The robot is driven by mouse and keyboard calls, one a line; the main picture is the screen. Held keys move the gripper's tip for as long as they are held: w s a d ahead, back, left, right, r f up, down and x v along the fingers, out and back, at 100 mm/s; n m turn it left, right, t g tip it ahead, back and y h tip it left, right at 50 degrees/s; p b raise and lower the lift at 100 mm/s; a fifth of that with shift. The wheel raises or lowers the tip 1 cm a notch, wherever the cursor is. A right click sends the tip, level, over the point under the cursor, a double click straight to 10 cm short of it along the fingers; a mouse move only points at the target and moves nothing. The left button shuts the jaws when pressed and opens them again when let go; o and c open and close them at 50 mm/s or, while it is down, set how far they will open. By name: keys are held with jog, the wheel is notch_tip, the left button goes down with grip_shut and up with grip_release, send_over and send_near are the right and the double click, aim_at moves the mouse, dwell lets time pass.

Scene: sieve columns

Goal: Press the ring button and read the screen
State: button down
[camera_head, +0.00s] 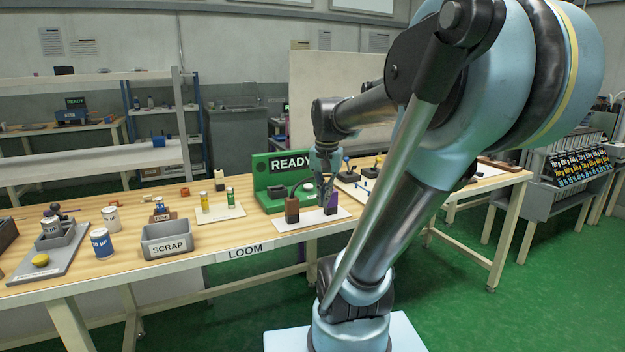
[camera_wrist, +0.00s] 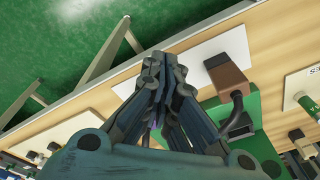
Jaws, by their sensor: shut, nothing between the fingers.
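A green device (camera_head: 268,172) stands on the wooden bench, and its dark upright screen (camera_head: 290,163) reads READY. A pale round spot (camera_head: 307,187) shows on its base beside my gripper; I cannot tell whether it is the ring button. My gripper (camera_head: 326,178) points down at the right side of the device. In the wrist view my gripper (camera_wrist: 154,62) is shut and empty. Its fingers and body hide much of the device there, and the button cannot be made out. I cannot tell whether the fingertips touch anything.
A brown block (camera_head: 292,209) and a purple block (camera_head: 331,203) with dark cables stand on a white plate in front of the device. The brown block (camera_wrist: 228,76) is close to my fingers. A grey SCRAP bin (camera_head: 168,241) and several cans stand further left.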

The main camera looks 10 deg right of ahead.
jog(key=w+r+m, duration=0.4)
jog(key=w+r, duration=0.1)
jog(key=w, duration=0.8)
jog(key=w+d+r+m+g, duration=0.1)
jog(key=w+r+m, duration=0.4)
jog(key=w, duration=0.7)
jog(key=shift+w+d+r+m, duration=0.2)
jog(key=shift+w+r+m, duration=0.15)
jog(key=shift+r, duration=0.15)
jog(key=shift+f, duration=0.1)
send_over(313, 190)
jog(key=f, duration=1.4)
jog(key=shift+w, duration=0.2)
jog(key=shift+f, duration=0.6)
jog(key=shift+s+f, duration=0.1)
jog(key=shift+f, duration=0.15)
jog(key=shift+s, duration=0.3)
jog(key=shift+r, duration=0.15)
